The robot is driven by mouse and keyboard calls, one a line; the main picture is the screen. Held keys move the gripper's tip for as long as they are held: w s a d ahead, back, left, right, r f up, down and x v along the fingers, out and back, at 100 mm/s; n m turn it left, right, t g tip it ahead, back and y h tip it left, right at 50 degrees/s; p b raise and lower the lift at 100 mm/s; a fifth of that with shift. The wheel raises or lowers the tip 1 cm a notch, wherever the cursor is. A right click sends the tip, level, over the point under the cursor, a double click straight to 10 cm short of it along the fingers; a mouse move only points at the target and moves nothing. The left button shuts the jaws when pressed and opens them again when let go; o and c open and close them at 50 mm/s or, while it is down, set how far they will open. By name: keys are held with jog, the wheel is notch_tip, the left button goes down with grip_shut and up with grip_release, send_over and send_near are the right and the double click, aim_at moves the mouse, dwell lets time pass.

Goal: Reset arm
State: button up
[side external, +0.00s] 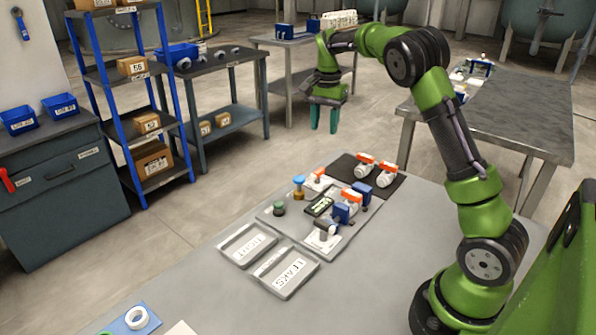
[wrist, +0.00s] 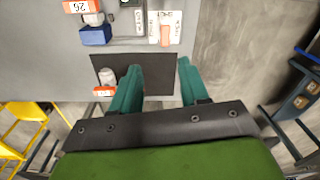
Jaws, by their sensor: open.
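My gripper (side external: 324,118) is open and empty, with two teal fingers pointing down. In the side external view it hangs raised above and beyond the far edge of the grey work table (side external: 213,280). In the wrist view the open fingers (wrist: 160,85) show over a black mat (wrist: 158,74), with nothing between them. White valve parts with orange handles (side external: 387,175) rest on the mat, apart from my gripper. One of them is partly hidden behind the left finger in the wrist view.
A grey board (side external: 268,215) carries several valves and fittings. Two labelled trays, one marked LEAKS (side external: 286,272), lie in front of it. A blue shelf rack (side external: 150,125) and other benches stand around.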

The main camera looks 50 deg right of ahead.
jog(key=s+a+r+n+t, duration=0.2)
jog(key=s+a+n, duration=0.2)
jog(key=s+a, duration=0.3)
jog(key=s+a+r+n+t+y, duration=0.1)
jog(key=s+a+n+t, duration=0.1)
jog(key=s+a+n, duration=0.2)
jog(key=s+a+r+n+t+y, duration=0.1)
jog(key=s+a+r+n+t, duration=0.1)
jog(key=s+a, duration=0.9)
jog(key=shift+a+r+n+t, duration=0.35)
jog(key=shift+a+n+t, duration=0.05)
jog(key=shift+a+n, duration=0.5)
